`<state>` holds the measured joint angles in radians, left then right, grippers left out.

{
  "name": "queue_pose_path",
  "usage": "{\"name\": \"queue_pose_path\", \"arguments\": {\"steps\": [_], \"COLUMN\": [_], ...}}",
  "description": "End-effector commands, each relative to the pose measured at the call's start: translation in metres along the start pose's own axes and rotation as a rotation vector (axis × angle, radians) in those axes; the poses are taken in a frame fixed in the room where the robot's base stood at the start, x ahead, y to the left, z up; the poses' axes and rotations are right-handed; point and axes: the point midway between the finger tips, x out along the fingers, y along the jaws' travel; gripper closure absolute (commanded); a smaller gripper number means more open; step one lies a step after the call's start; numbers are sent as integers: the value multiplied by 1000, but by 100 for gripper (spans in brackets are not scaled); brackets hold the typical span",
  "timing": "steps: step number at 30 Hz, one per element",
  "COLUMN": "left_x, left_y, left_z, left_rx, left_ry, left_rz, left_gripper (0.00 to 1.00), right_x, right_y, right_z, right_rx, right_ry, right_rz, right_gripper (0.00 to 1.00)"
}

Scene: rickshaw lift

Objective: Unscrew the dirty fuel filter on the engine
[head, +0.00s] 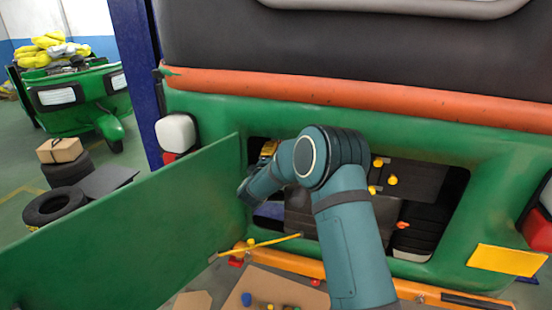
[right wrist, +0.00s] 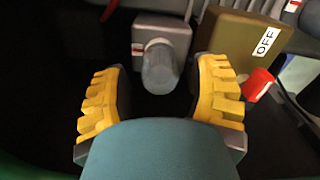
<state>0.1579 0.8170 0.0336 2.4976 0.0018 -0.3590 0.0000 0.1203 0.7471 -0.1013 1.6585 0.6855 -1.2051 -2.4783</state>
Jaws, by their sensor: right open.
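A grey, cloudy cylinder that looks like the fuel filter (right wrist: 160,68) hangs from a light grey housing (right wrist: 162,32) in the right wrist view. My right gripper (right wrist: 160,88) is open, with one yellow-padded finger on each side of the filter's lower end. I cannot tell whether either finger touches it; dark gaps show at both sides. In the head view my right arm reaches into the open engine bay, and a little yellow of the right gripper (head: 269,148) shows behind the wrist. The filter is hidden there. My left gripper is not in view.
An olive box marked OFF (right wrist: 245,38) with a red knob (right wrist: 258,84) sits close right of the gripper. The green door (head: 120,235) stands open at left. The bay's green frame (head: 450,150) surrounds the arm. A cardboard sheet (head: 275,287) lies below.

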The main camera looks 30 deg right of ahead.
Motion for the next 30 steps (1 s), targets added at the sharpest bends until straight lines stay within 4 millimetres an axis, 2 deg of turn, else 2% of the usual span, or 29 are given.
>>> {"name": "queue_pose_path", "arguments": {"steps": [3,22,30], "left_x": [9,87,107], "left_y": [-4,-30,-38], "left_z": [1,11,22], "left_rx": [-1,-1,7], "left_ry": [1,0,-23], "left_rz": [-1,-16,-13], "left_gripper": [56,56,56], "right_x": [12,11,10], "right_y": [-3,-4,-4], "right_z": [0,0,-1], "right_rx": [16,350,752], "right_ry": [-2,-2,0], "right_rz": [0,1,1], "right_gripper": [40,40,40]}}
